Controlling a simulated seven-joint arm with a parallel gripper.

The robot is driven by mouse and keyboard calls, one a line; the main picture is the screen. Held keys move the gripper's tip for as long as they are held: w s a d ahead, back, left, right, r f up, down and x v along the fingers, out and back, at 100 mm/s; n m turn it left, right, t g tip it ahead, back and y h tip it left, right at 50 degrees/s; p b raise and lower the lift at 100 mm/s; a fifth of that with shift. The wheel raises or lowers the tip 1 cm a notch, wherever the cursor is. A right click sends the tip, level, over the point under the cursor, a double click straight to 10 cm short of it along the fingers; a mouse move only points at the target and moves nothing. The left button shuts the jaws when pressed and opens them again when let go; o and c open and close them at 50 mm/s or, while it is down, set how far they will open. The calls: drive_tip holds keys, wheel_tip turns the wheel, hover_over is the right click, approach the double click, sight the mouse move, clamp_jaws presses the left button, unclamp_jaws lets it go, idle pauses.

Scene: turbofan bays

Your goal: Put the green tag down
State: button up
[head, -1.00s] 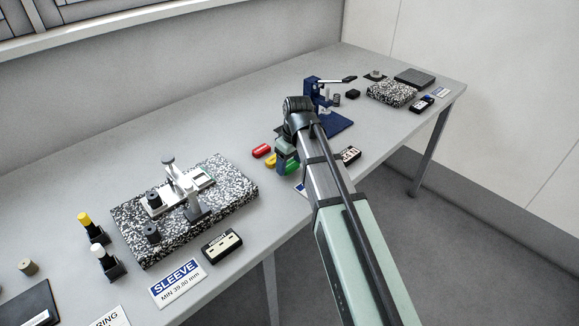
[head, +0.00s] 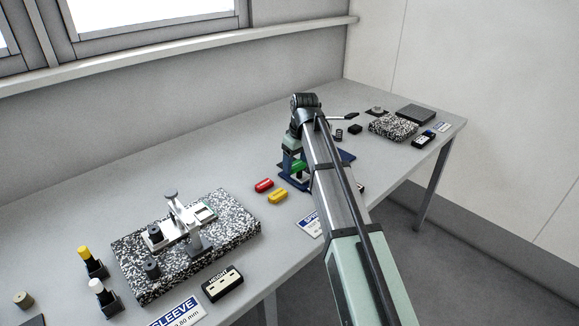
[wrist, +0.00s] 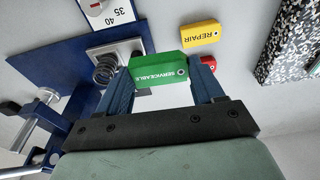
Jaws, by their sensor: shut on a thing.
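The green tag (head: 298,167), marked SERVICEABLE, is held between the fingers of my gripper (head: 292,165). The tag also shows in the wrist view (wrist: 157,72), gripped at both ends by the blue fingers. My gripper is shut on it, close to the blue press, and the tag appears to be above the bench. The yellow REPAIR tag (head: 278,196) and the red tag (head: 264,185) lie on the bench left of my gripper. In the wrist view, the yellow tag (wrist: 201,34) lies just beyond the green one, and the red tag (wrist: 209,62) is partly hidden.
The blue press (head: 346,155) is partly behind my arm; its base plate (wrist: 55,72) and a coil spring (wrist: 104,72) show in the wrist view. A sign card (head: 311,223) lies in front of the tags. A speckled granite plate (head: 235,235) is at left.

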drive_tip(key=w+a+r, duration=0.1)
drive_tip(key=w+a, duration=0.2)
drive_tip(key=w, duration=1.3)
drive_tip(key=shift+s+d+f, duration=0.1)
drive_tip(key=shift+f, duration=2.3)
drive_tip(key=shift+s+d+f, duration=0.1)
drive_tip(key=shift+f, duration=2.3)
drive_tip(key=o, duration=1)
drive_tip(key=shift+f, duration=0.1)
wheel_tip(320, 180, up, 12)
drive_tip(key=s+d, duration=0.1)
drive_tip(key=shift+d, duration=0.15)
drive_tip(key=shift+s, duration=0.1)
